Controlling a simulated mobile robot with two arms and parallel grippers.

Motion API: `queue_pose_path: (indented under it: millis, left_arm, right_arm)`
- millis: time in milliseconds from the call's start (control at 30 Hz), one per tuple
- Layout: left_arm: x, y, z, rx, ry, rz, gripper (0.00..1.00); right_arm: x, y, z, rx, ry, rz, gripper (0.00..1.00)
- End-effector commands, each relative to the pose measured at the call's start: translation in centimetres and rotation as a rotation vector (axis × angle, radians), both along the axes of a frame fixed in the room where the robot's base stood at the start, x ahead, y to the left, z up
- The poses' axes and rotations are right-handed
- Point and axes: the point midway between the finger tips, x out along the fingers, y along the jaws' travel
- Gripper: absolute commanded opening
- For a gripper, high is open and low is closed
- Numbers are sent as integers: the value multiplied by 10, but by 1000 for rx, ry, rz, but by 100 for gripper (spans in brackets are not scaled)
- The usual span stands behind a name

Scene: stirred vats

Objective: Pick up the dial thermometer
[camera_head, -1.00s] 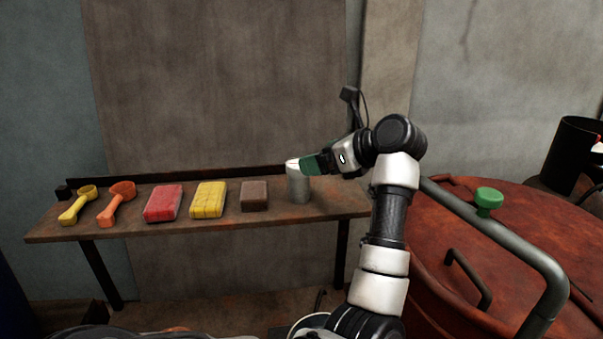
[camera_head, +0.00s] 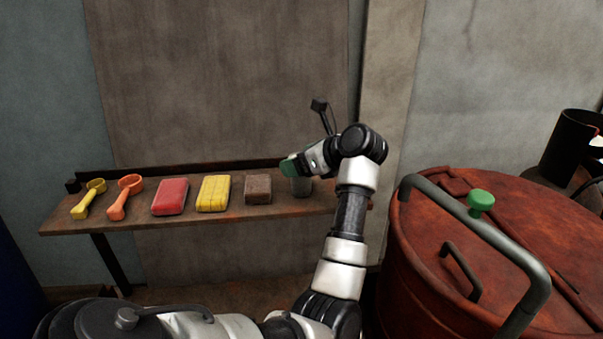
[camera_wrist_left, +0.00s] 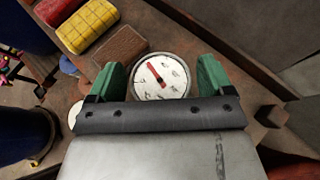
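The dial thermometer (camera_head: 301,187) is a grey cylinder standing on the right part of the narrow shelf table; my gripper hides its top in the head view. In the left wrist view the thermometer (camera_wrist_left: 161,78) shows a round white face with a red pointer. My left gripper (camera_head: 290,166) has green fingers and is over the thermometer's top. In the left wrist view the left gripper (camera_wrist_left: 160,65) is open, with one finger on each side of the dial and a small gap at both sides. My right gripper is not in view.
Left of the thermometer on the table (camera_head: 140,216) lie a brown block (camera_head: 258,189), a yellow block (camera_head: 214,193), a red block (camera_head: 170,196), an orange scoop (camera_head: 124,197) and a yellow scoop (camera_head: 88,199). A rusty red vat (camera_head: 420,265) with a grey handle stands at right.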

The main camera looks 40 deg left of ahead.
Motion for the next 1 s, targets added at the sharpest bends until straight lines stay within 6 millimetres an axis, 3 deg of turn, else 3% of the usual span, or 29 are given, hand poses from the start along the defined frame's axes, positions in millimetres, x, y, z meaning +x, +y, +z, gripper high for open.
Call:
queue_pose_path:
  millis: [67,300,700,967,1000]
  left_arm:
    - [0,0,0,0,0,0,69]
    - [0,0,0,0,0,0,33]
    - [0,0,7,0,-4,0,32]
    - [1,0,42,0,-8,0,32]
    - [10,-2,45,-2,-3,-2,32]
  right_arm:
    - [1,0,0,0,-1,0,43]
    - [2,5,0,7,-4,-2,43]
    - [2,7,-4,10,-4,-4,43]
    - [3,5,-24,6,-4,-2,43]
    - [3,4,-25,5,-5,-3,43]
